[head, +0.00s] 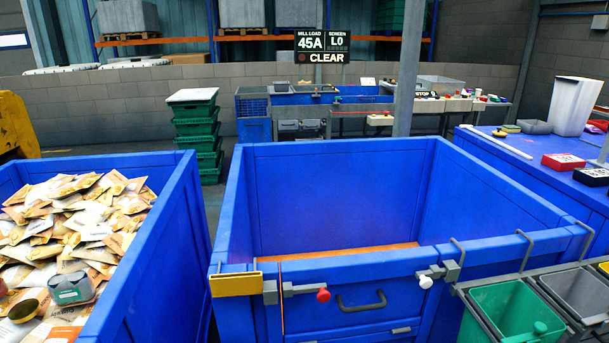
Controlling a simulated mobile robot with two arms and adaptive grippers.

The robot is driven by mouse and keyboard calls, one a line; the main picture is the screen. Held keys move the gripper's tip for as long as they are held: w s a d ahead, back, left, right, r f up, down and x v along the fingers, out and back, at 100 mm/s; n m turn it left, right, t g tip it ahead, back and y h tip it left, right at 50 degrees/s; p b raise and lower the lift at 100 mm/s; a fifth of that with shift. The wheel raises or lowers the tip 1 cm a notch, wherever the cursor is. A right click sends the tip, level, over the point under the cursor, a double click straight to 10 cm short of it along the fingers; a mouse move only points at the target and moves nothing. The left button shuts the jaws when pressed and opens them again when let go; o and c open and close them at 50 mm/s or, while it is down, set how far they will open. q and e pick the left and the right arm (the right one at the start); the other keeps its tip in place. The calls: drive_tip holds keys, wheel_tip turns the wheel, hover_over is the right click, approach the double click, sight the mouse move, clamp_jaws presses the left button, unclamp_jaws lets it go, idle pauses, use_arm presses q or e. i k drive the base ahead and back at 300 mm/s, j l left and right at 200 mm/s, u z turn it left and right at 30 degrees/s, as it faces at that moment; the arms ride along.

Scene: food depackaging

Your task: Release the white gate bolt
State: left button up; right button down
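The white gate bolt (425,282) is on the right side of the front of the empty blue bin (340,200). Its white round knob hangs at the left end of a short grey bolt, with a grey block (452,271) at the right end. A second bolt with a red knob (323,295) is on the left side of the same front. A dark handle (361,302) sits between the two bolts on the gate panel. Neither of my grippers shows in the head view.
A blue bin full of packets (191,215) stands at left. A grey rail carries a green tub (515,310) and a grey tub (583,292) at right, close to the white bolt. A blue table (520,165) stands behind them. Green stacked crates (196,130) are at the back.

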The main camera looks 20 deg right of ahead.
sight(425, 282)
drive_tip(key=k+l+z, duration=0.1)
drive_tip(key=z, duration=1.45)
